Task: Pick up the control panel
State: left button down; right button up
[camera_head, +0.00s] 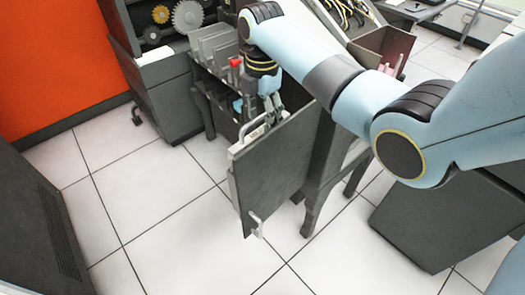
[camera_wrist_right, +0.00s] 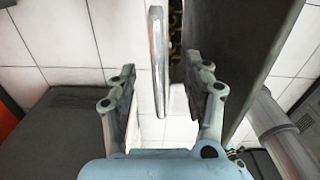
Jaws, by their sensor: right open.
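The control panel (camera_head: 275,170) is a dark grey flat board with a light edge, standing nearly upright and tilted in the head view. It has a silver upper handle (camera_head: 252,127) and a silver lower handle (camera_head: 256,224). My right gripper (camera_head: 262,113) is at the panel's top edge, by the upper handle. In the right wrist view my right gripper (camera_wrist_right: 159,75) is open, and a silver handle (camera_wrist_right: 157,50) shows between its fingers. The panel's dark face (camera_wrist_right: 235,45) fills the right side there. Whether the fingers touch the handle cannot be told. My left gripper is not in view.
A dark machine cabinet (camera_head: 170,95) with gears stands behind, beside an orange wall (camera_head: 60,60). A rack of grey plates (camera_head: 213,45) and a red knob (camera_head: 235,62) are near the gripper. A dark open bin (camera_head: 385,42) is at upper right. White tiled floor (camera_head: 150,215) is clear at left.

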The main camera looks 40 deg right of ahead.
aim_at(260, 130)
jog(key=f, duration=0.5)
jog(key=shift+a, duration=0.2)
jog(key=shift+r, duration=0.1)
grip_shut()
jog(key=shift+w+r, duration=0.1)
jog(key=shift+w, duration=0.05)
